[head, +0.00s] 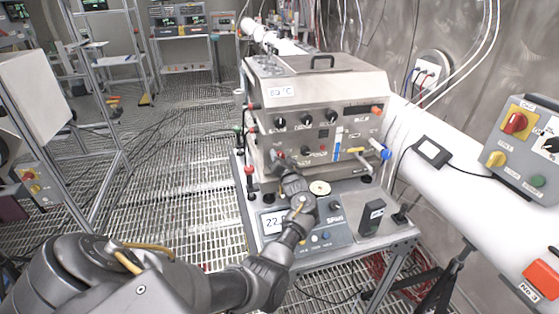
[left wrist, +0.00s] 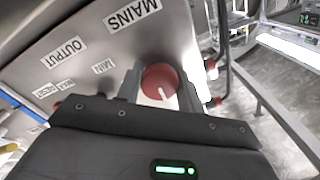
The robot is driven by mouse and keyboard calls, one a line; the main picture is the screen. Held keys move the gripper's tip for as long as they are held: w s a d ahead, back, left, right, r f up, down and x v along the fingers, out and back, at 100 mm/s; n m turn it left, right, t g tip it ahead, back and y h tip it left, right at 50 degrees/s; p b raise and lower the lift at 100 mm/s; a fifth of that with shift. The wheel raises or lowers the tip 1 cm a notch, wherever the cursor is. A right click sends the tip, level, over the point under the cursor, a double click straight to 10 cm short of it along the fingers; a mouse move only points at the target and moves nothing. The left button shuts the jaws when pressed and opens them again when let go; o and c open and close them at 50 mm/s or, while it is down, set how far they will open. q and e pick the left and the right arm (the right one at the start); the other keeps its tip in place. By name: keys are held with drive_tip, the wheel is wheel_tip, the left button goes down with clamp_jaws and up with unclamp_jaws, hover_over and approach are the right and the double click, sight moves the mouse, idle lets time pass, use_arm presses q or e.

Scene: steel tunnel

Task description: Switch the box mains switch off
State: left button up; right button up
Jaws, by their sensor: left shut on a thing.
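The steel box (head: 315,85) stands on a bench, its front panel set with knobs, sockets and a display. In the left wrist view, the mains switch (left wrist: 160,80) is a round red knob with a white pointer mark, beside the word MAINS on the panel (left wrist: 85,60). My left gripper (left wrist: 160,90) has one finger on each side of the knob and is shut on it. In the head view, my left gripper (head: 280,163) reaches the lower left of the box front and hides most of the switch. My right gripper is not in view.
A white pipe (head: 450,205) and a control box (head: 524,150) are further right.

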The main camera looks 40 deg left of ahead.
use_arm(q)
drive_tip(key=shift+n, duration=0.3)
idle(0.4)
drive_tip(key=o, duration=1)
